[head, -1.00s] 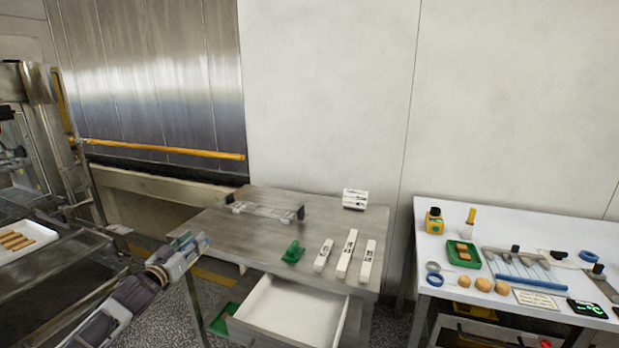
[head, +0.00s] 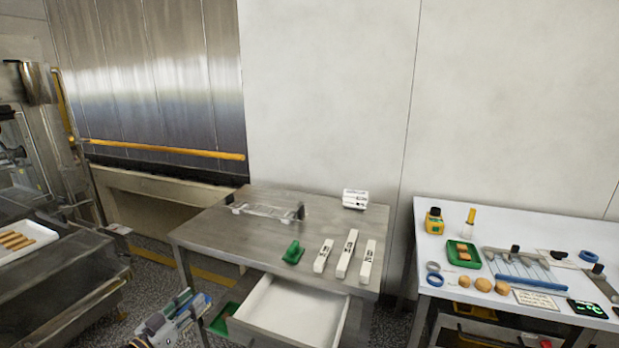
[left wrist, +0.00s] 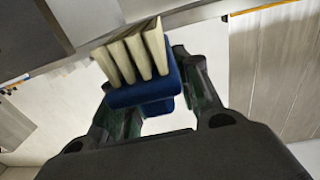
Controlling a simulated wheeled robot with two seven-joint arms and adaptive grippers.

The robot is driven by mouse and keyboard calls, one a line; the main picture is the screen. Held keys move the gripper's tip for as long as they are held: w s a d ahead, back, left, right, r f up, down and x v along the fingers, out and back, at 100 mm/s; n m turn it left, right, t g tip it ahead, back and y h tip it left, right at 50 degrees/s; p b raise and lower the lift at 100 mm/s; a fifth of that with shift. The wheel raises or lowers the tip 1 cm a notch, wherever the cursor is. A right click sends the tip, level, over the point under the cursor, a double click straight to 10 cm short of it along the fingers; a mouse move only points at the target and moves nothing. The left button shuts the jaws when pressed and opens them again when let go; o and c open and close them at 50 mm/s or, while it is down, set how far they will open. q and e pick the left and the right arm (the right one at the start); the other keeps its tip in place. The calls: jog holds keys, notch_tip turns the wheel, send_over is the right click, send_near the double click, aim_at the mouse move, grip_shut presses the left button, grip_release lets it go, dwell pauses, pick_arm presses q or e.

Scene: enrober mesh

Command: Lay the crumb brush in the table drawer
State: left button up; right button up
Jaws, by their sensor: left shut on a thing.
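The crumb brush (left wrist: 140,90) has a blue back and cream bristles in tufts. My left gripper (left wrist: 152,112) is shut on its blue part in the left wrist view. In the head view my left gripper (head: 180,313) is low, left of the open drawer, and the brush shows only as a small bluish patch. The table drawer (head: 285,307) is pulled out from the steel table (head: 225,235), and its pale inside looks empty. The gripper is outside the drawer. My right gripper is not in view.
On the steel table are a green object (head: 293,253), several white labelled blocks (head: 346,254), a clear-looking fixture (head: 265,211) and a white box (head: 355,199). A white table (head: 520,235) with tools stands right.

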pick_arm(q)
jog(key=s+d+f+m+g+h, duration=0.1)
jog(key=s+f+h, duration=0.1)
jog(key=s+f, duration=0.4)
jog(key=s, duration=0.4)
jog(key=shift+s+d+f+m, duration=0.15)
jog(key=shift+d+m, duration=0.15)
jog(key=shift+d, duration=0.1)
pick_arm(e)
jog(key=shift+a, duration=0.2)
pick_arm(q)
jog(key=shift+d+f, duration=0.1)
jog(key=shift+d, duration=0.05)
jog(key=d+n+t+y, duration=0.2)
jog(key=d+n+y, duration=0.4)
jog(key=d+y, duration=0.3)
jog(key=shift+s+d+f, duration=0.3)
jog(key=shift+d+f, duration=0.05)
jog(key=shift+f, duration=0.1)
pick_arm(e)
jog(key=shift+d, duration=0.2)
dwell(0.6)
